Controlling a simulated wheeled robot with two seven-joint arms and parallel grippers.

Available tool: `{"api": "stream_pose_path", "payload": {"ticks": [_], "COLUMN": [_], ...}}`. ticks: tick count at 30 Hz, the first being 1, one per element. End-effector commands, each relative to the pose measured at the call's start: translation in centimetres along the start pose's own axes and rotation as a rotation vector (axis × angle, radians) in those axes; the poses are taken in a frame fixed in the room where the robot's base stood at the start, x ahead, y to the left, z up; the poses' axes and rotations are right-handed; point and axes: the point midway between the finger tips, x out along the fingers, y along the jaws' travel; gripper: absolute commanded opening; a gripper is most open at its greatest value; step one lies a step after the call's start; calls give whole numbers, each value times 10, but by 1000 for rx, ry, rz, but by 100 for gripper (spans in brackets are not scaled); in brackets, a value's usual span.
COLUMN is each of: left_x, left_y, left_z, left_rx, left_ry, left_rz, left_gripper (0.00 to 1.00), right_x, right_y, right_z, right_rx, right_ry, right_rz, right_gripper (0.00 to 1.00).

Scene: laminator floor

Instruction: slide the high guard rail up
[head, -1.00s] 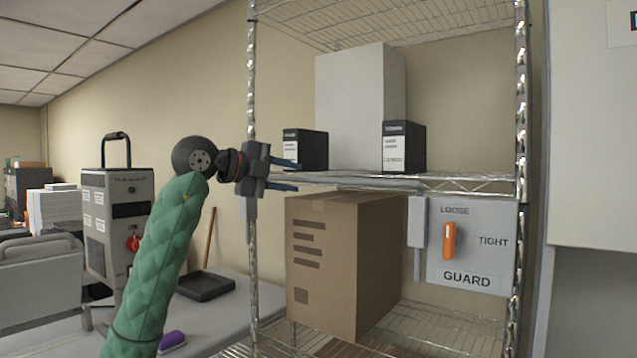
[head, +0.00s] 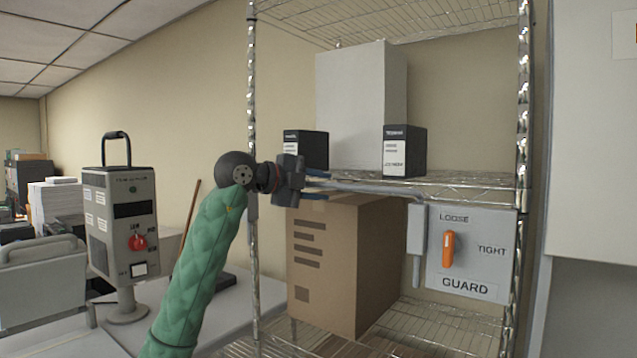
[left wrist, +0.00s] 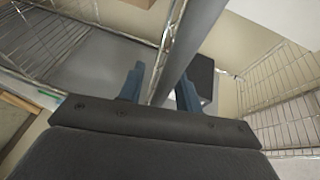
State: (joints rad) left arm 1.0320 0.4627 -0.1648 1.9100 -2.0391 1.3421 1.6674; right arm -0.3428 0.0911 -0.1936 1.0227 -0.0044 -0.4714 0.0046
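The guard rail (head: 370,188) is a grey bar along the front edge of the middle wire shelf. It joins a grey upright slider (head: 417,240) beside the GUARD panel (head: 480,255). The panel's orange knob (head: 448,249) stands upright, in line with the word LOOSE. My left gripper (head: 318,181) is at the rail's left end, with its blue fingers pointing right. In the left wrist view, the open fingers (left wrist: 160,88) have the grey rail (left wrist: 192,45) passing between them, with a gap seemingly on each side. My right gripper is not in view.
A chrome post (head: 252,120) is close beside my left gripper. A grey cabinet (head: 595,130) stands at right.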

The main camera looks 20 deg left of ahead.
Motion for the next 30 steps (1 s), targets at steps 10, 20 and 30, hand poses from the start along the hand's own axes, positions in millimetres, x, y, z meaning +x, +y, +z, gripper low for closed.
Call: {"api": "stream_pose_path", "payload": {"ticks": [10, 20, 30], "left_x": [1, 1, -10], "left_y": [0, -1, -55], "left_z": [0, 0, -4], "left_rx": [0, 0, 3], "left_ry": [0, 0, -1], "left_rz": [0, 0, -4], "left_gripper": [21, 0, 0], "right_x": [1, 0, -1], "right_y": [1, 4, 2], "right_z": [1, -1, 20], "right_rx": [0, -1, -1], "right_ry": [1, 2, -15], "right_rz": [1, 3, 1], "right_gripper": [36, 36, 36]}}
